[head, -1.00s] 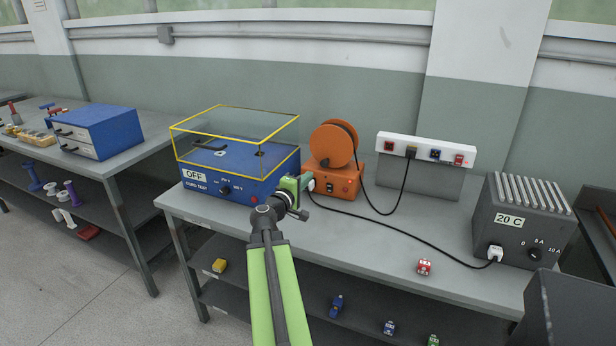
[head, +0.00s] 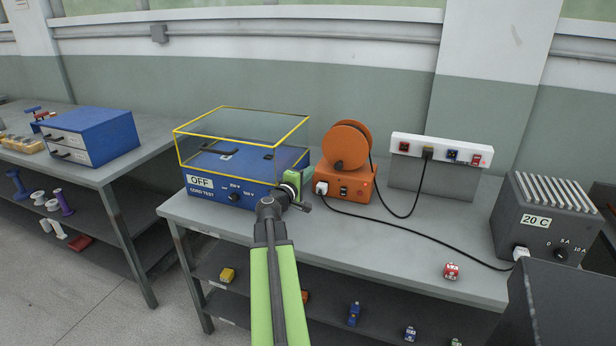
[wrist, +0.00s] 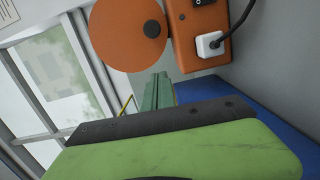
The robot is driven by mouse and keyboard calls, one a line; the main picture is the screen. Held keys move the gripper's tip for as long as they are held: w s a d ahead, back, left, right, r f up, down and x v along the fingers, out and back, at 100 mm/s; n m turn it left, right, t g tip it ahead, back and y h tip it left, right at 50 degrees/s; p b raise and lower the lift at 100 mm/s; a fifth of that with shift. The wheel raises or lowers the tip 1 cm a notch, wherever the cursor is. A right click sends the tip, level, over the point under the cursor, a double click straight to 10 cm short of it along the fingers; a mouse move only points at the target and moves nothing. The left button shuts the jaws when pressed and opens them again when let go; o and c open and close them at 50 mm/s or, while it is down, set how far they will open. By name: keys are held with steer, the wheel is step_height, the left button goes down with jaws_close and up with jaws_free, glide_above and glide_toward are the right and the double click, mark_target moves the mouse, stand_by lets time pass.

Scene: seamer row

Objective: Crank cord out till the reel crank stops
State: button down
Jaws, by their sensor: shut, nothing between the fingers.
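The orange cord reel (head: 347,143) stands on the bench on its orange base (head: 355,188), right of the blue cord tester. A dark round knob (head: 339,165) shows low on its disc; it also shows in the wrist view (wrist: 152,28), at the disc's edge near the base. I cannot tell whether it is the crank handle. A black cord (head: 398,214) hangs in a loop from the reel to the white socket strip. My gripper (head: 303,158) is shut and empty, left of the reel, in front of the tester. In the wrist view its green fingers (wrist: 160,78) point toward the reel, apparently without touching it.
The blue tester (head: 230,196), marked OFF, has a yellow-edged clear cover (head: 240,135). A white plug (head: 321,188) sits in the reel base; its cord crosses the bench to the grey 20 C box (head: 550,218). A red block (head: 451,271) lies near the front edge.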

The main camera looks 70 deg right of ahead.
steer(key=s+d, duration=0.1)
steer(key=d, duration=0.1)
steer(key=s+d, duration=0.2)
steer(key=d, duration=0.1)
steer(key=shift+s+d, duration=0.2)
steer(key=shift+d, duration=0.15)
steer(key=shift+s+d, duration=0.1)
steer(key=shift+s, duration=0.4)
steer(key=shift+f, duration=0.1)
steer(key=shift+s, duration=0.1)
